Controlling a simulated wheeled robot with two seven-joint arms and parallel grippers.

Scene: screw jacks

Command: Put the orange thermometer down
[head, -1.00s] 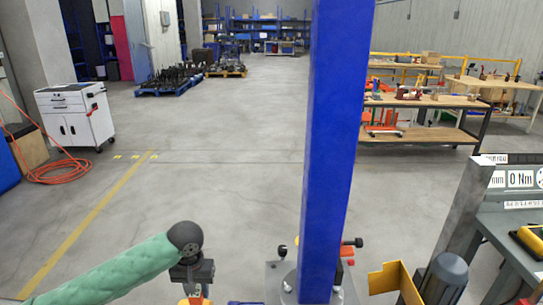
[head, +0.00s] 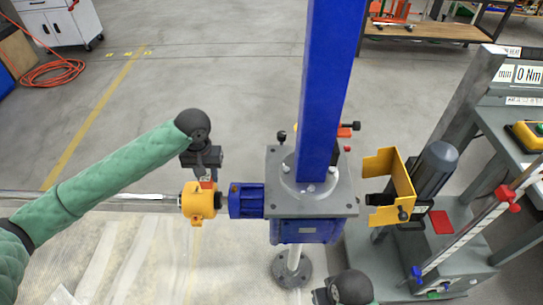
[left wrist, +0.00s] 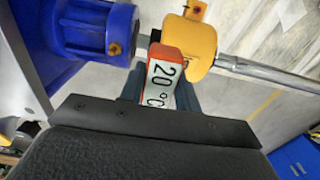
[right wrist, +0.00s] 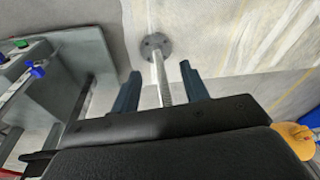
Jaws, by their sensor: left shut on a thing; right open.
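The orange thermometer (left wrist: 160,82) shows in the left wrist view, its white face reading 20 °C, between the fingers of my left gripper (left wrist: 160,95), which is shut on it. In the head view my left gripper (head: 205,178) is just above the yellow collar (head: 197,204), beside the blue flange of the screw jack (head: 247,201). I cannot tell whether the thermometer touches the collar. My right gripper (right wrist: 160,88) is open and empty; in its view the jack's threaded spindle (right wrist: 161,75) appears between the fingers.
The blue column (head: 330,90) rises from the jack's grey plate (head: 340,197). A yellow bracket and grey motor (head: 437,165) stand to the right, near a red-and-white scale (head: 470,235). A steel shaft (head: 140,203) runs left from the collar.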

